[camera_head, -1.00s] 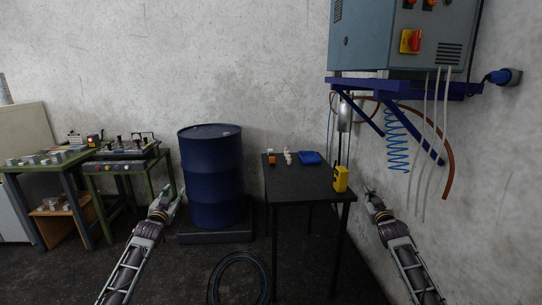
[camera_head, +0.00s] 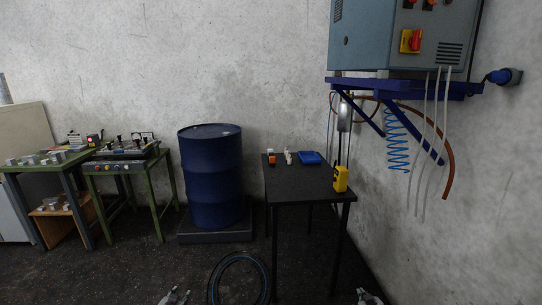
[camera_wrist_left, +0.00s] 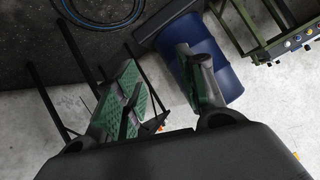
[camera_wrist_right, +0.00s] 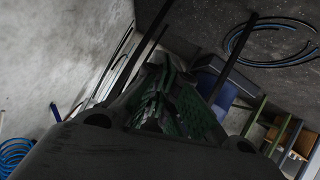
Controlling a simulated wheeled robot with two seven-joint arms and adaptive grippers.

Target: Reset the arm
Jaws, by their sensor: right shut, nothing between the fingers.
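My left gripper (camera_head: 174,296) shows only as a tip at the bottom edge of the head view, left of the coiled hose. In the left wrist view its green-padded fingers (camera_wrist_left: 165,90) stand apart with nothing held between them. My right gripper (camera_head: 369,297) shows only as a tip at the bottom edge, right of the black table. In the right wrist view its green-padded fingers (camera_wrist_right: 170,100) are together and empty. Both arms are otherwise below the head view. Neither gripper touches any object.
A blue drum (camera_head: 212,180) stands on a low platform (camera_head: 215,235). A black table (camera_head: 305,184) holds a yellow device (camera_head: 340,179) and a blue item (camera_head: 310,158). A hose (camera_head: 238,258) lies on the floor. A cabinet (camera_head: 400,35) hangs right. Green workbenches (camera_head: 128,165) stand left.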

